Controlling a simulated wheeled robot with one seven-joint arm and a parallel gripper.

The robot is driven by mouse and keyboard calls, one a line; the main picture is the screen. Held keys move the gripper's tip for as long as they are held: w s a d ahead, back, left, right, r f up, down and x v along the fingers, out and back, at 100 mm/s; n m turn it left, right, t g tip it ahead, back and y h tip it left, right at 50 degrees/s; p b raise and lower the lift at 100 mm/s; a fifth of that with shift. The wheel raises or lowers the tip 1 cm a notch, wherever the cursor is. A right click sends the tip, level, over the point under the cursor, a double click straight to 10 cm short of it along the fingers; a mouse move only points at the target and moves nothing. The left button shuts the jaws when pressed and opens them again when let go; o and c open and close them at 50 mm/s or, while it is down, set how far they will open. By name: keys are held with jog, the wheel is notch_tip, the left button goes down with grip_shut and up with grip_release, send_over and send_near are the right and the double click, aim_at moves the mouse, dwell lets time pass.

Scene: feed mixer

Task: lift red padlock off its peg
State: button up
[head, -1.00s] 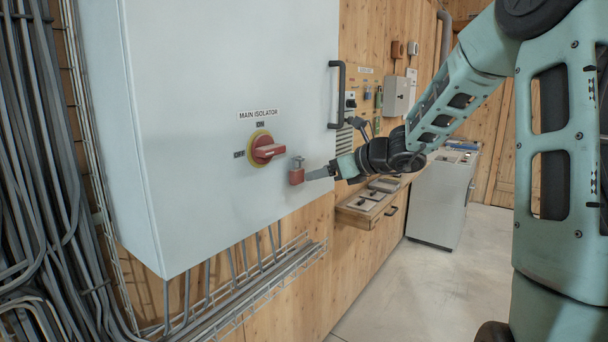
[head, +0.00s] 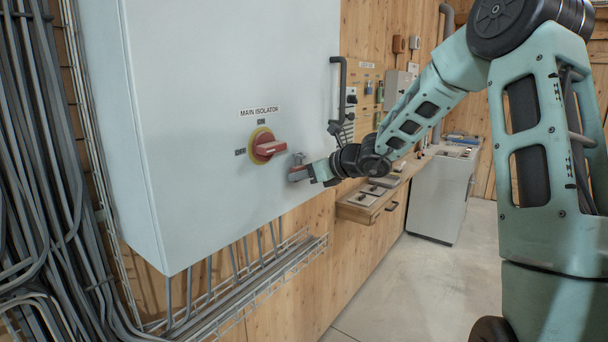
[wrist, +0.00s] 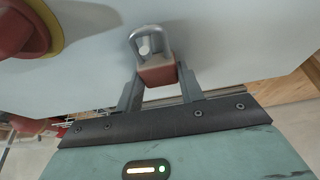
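The red padlock (wrist: 158,74) hangs on the front of the grey cabinet, with its grey shackle (wrist: 143,36) around a round peg (wrist: 147,46) in the wrist view. In the head view the padlock (head: 297,174) is mostly hidden by my gripper (head: 303,174), just right of the red isolator handle. In the wrist view my gripper (wrist: 159,75) has one finger on each side of the red body. The fingers look very close to its sides; whether they press on it cannot be told.
The red rotary handle (head: 268,147) on its yellow plate is close left of the padlock. A dark vertical door handle (head: 338,95) is at the cabinet's right edge. A wire cable tray (head: 245,287) runs below. The cabinet face (head: 190,180) is otherwise clear.

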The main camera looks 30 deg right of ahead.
jog(key=shift+r, duration=0.35)
jog(key=shift+r+p, duration=0.35)
jog(key=shift+p, duration=0.1)
jog(key=shift+s+d, duration=0.3)
jog(key=shift+s, duration=0.5)
jog(key=shift+s+d, duration=0.25)
jog(key=shift+s, duration=0.5)
jog(key=shift+s+d, duration=0.3)
jog(key=shift+s, duration=0.5)
jog(key=shift+s, duration=0.1)
jog(key=shift+s+d, duration=0.3)
jog(key=shift+s, duration=0.5)
jog(key=shift+s+d, duration=0.3)
jog(key=shift+s, duration=0.45)
jog(key=shift+s+d, duration=0.3)
jog(key=shift+s, duration=0.5)
